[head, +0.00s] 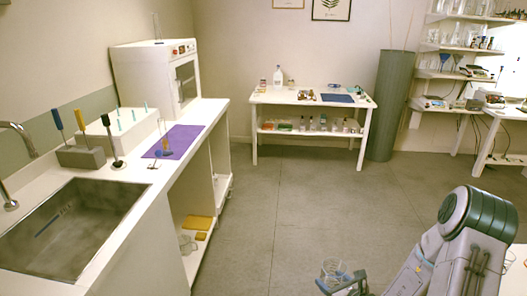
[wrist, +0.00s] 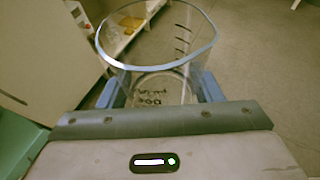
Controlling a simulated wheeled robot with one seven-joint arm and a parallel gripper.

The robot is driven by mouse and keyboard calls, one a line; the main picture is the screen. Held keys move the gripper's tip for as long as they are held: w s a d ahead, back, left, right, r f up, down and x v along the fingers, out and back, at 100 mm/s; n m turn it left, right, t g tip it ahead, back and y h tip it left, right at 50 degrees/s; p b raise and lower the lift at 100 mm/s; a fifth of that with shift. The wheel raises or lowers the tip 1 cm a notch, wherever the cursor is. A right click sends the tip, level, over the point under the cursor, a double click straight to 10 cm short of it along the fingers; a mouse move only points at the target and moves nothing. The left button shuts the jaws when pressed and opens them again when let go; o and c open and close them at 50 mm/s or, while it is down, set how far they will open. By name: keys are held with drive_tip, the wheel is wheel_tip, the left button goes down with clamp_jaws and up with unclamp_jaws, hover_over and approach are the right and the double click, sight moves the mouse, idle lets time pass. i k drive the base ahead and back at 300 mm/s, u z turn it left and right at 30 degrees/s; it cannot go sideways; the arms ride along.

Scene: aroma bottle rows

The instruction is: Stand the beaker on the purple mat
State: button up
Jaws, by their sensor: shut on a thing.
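The beaker is clear glass with dark graduation marks and a pale blue rim. It fills the upper middle of the wrist view (wrist: 195,45), and in the head view (head: 333,268) it shows small at the bottom. My gripper (head: 342,284) is shut on the beaker, with its blue fingers on either side of it in the wrist view (wrist: 158,92). The beaker is held over the floor, away from the counter. The purple mat (head: 185,136) lies flat on the white counter at the left, beyond the sink. It is well away from my gripper.
Tools stand in a grey block (head: 80,156) beside the sink (head: 75,225). Open floor (head: 290,200) lies between my arm and the counter.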

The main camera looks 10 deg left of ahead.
sight(181, 135)
drive_tip(key=i, duration=2.75)
drive_tip(key=u, duration=2.15)
